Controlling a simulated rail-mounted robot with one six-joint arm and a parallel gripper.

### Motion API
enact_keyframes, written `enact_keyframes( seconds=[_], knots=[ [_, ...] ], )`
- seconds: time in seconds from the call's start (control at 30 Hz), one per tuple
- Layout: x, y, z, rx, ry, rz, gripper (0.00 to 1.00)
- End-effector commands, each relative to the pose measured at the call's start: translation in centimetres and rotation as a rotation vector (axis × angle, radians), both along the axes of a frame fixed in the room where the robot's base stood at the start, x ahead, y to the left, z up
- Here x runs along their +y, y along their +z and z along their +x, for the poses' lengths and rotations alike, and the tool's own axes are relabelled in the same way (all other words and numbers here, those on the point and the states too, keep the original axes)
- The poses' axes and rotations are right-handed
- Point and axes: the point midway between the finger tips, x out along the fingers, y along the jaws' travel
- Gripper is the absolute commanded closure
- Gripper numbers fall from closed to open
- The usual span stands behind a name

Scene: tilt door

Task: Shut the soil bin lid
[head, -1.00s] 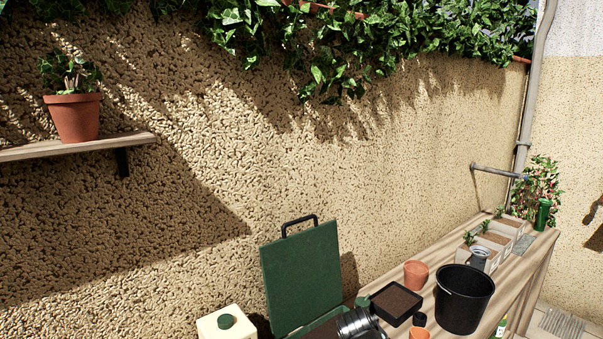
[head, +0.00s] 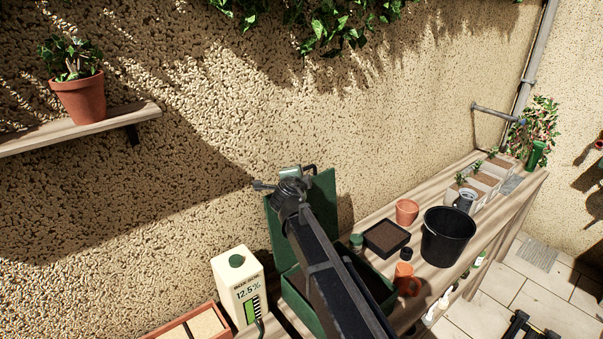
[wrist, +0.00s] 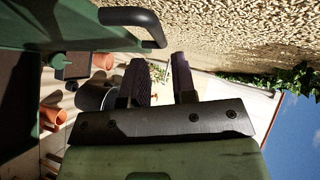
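The soil bin (head: 299,298) is a green box on the bench, partly hidden behind my arm. Its green lid (head: 324,200) stands raised, close to upright, at the back of the bin toward the wall. The lid's black handle (head: 311,169) sits on its top edge. In the wrist view the lid (wrist: 60,22) fills the upper left and the handle (wrist: 135,18) juts out from it. My gripper (wrist: 160,70) is open, with a gap between its two dark fingers and nothing in it. The handle lies beside the fingers, not between them. In the head view my gripper overlaps the lid's upper left.
A white carton (head: 238,287) stands left of the bin. The textured wall (head: 200,210) is close behind the lid. A shelf (head: 80,128) hangs at left.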

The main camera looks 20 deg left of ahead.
Motion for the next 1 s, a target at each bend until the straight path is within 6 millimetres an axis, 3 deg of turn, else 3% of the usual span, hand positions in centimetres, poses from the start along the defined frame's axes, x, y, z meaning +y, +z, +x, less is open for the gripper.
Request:
enact_keyframes(
  seconds=[0.1,0.3,0.57,0.73,1.0],
  knots=[
    [0.7,-1.1,3.2,-0.001,-0.002,-0.001,0.75],
    [1.3,-1.8,6.4,-0.001,0.001,-0.001,0.75],
    [1.3,-1.7,6.6,0.0,0.001,-0.002,0.75],
    [1.3,-1.7,6.5,0.0,0.001,-0.002,1.0],
    [1.1,-1.7,6.4,0.0,0.001,-0.002,1.0]
  ],
)
